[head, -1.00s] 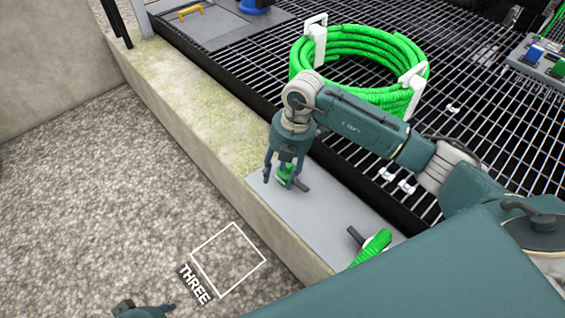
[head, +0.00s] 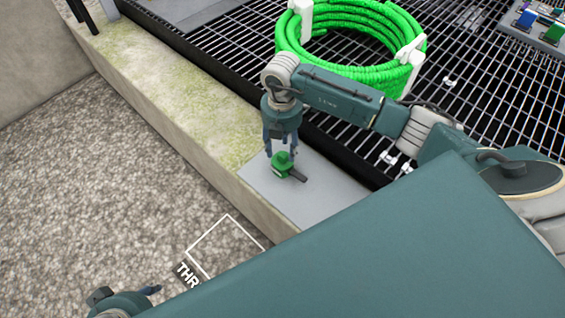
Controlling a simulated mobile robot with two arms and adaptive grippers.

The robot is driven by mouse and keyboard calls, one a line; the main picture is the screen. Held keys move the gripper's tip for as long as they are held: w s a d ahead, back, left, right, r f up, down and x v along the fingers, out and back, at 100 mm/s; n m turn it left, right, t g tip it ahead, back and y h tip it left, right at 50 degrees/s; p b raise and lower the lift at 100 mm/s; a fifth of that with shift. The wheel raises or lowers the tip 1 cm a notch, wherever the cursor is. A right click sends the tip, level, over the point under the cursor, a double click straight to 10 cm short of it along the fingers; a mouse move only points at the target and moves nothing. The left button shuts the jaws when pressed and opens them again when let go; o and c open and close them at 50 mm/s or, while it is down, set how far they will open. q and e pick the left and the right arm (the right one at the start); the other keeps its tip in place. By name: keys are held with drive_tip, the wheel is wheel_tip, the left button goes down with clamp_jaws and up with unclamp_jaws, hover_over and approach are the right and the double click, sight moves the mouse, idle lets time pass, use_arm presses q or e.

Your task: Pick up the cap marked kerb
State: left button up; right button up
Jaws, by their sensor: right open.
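A green cap (head: 283,166) with a dark bar (head: 297,174) sticking out to its lower right sits on a grey plate (head: 325,195) on the kerb. No marking on it can be read. My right gripper (head: 282,153) is open, pointing down just above the cap, with its fingertips around or just over the cap's top. Whether they touch it I cannot tell. My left gripper (head: 152,291) shows only partly at the bottom left, low over the gravel and far from the cap. Its jaw state is unclear.
A coiled green hose (head: 345,75) lies on the black grating (head: 460,105) behind my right arm. The concrete kerb (head: 170,100) runs diagonally. A white square outline (head: 205,237) with a partly hidden label lies on the gravel. A connector box (head: 540,30) is at the top right.

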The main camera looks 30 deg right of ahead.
sight(283, 154)
wheel_tip(283, 154, down, 4)
drive_tip(key=shift+d+f+b, duration=0.1)
drive_tip(key=shift+b, duration=0.35)
drive_tip(key=shift+c, duration=0.6)
clamp_jaws()
